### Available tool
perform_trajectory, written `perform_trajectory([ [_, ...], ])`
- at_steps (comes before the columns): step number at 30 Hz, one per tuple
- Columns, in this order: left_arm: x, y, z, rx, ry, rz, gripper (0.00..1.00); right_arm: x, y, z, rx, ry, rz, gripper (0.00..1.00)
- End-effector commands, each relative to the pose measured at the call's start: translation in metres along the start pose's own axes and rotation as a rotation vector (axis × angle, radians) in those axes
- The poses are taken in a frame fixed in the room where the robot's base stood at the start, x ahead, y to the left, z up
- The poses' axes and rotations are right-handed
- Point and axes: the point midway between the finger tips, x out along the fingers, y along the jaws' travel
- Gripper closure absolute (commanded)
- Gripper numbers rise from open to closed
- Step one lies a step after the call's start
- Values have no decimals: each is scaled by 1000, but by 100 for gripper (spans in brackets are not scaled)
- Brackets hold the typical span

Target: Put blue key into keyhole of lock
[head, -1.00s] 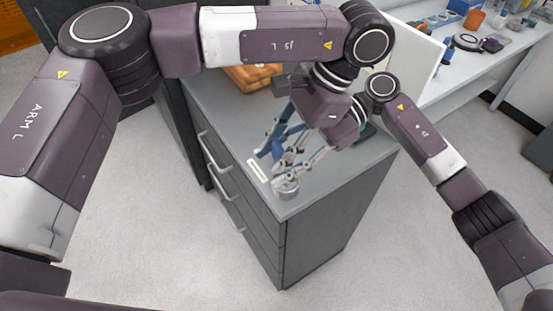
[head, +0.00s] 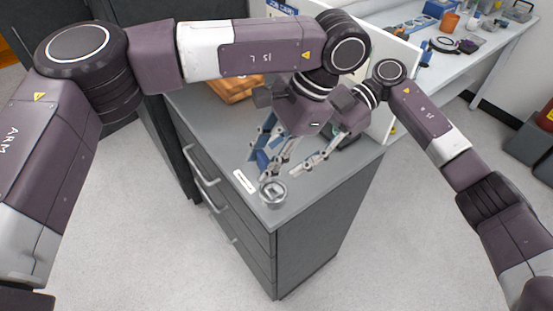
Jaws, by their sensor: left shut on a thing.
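A round silver metal piece (head: 272,192), which looks like the lock, stands near the front corner of the grey cabinet top. Its keyhole is too small to make out. My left gripper (head: 268,174) points down just behind it, its tips close to its rim; I cannot tell whether they touch. A blue piece (head: 262,159), apparently the blue key, shows at the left gripper's fingers, partly hidden by them. The gripper is shut on it. My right gripper (head: 298,173) is just right of the lock, apart from it; its jaw opening is unclear.
A white label (head: 244,181) lies on the cabinet top (head: 215,125) left of the lock. An orange-brown wooden item (head: 232,88) lies at the back. A white panel (head: 383,120) stands behind my wrists. A bench (head: 480,55) with small items is at the upper right.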

Motion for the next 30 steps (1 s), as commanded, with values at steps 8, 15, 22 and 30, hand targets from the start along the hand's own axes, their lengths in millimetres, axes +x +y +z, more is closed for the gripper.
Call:
perform_trajectory([
  [8, -10, 0, 25, -113, -15, 52, 100, -5, 0, 0, 0, 1, 0, 48],
  [15, -30, 1, 80, -373, -52, 174, 100, -4, 0, 0, 0, 1, 0, 48],
  [22, -45, 3, 120, -566, -81, 265, 100, -4, 0, 0, 0, 1, 0, 48],
  [30, -53, 4, 126, -648, -97, 306, 100, -4, 0, 0, 0, 1, 0, 48],
])
